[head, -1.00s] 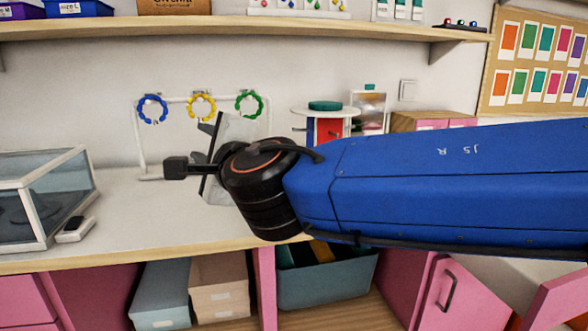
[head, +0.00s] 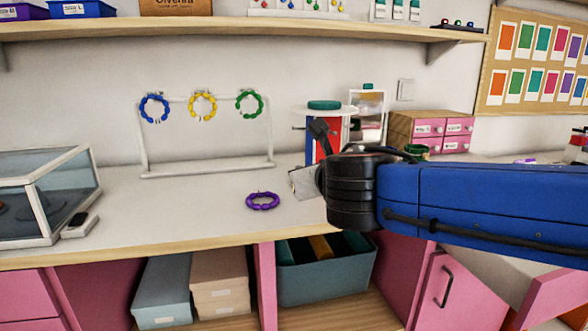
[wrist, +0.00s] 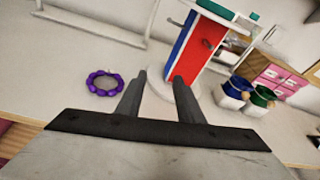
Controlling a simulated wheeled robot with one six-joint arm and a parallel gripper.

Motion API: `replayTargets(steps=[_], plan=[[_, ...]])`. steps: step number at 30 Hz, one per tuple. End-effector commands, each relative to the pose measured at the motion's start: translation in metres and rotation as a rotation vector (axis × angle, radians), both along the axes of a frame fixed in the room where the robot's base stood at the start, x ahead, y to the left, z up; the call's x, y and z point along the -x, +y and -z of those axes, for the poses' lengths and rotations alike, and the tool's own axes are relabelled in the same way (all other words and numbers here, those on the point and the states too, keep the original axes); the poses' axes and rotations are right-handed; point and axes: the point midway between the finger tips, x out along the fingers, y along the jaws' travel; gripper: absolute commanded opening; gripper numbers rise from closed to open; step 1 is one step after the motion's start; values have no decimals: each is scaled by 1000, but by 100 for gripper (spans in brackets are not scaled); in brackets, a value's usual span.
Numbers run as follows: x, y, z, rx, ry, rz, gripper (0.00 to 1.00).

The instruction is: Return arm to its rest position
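My blue arm reaches in from the right in the head view, and its black wrist hides most of the gripper there. In the wrist view my gripper (wrist: 160,82) has its two fingers apart with nothing between them. It is above the worktop, in front of the red and blue stand with a white round base (wrist: 195,55). The same stand (head: 312,140) is partly hidden behind my wrist in the head view.
A purple bead ring (head: 263,201) lies on the worktop. Blue (head: 154,108), yellow (head: 203,107) and green (head: 249,103) bead rings hang on a white rack (head: 208,173). A glass case (head: 45,195) stands left. Pink drawers (head: 440,132) stand right. A shelf (head: 240,29) runs above.

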Motion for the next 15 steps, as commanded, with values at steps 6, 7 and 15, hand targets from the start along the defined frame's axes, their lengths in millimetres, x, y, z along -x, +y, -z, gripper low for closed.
replayTargets(steps=[6, 7, 15], plan=[[10, -107, 52, -496, 192, 383, 34], [13, -120, 60, -564, 211, 439, 34], [61, -206, 125, -1156, 318, 917, 34]])
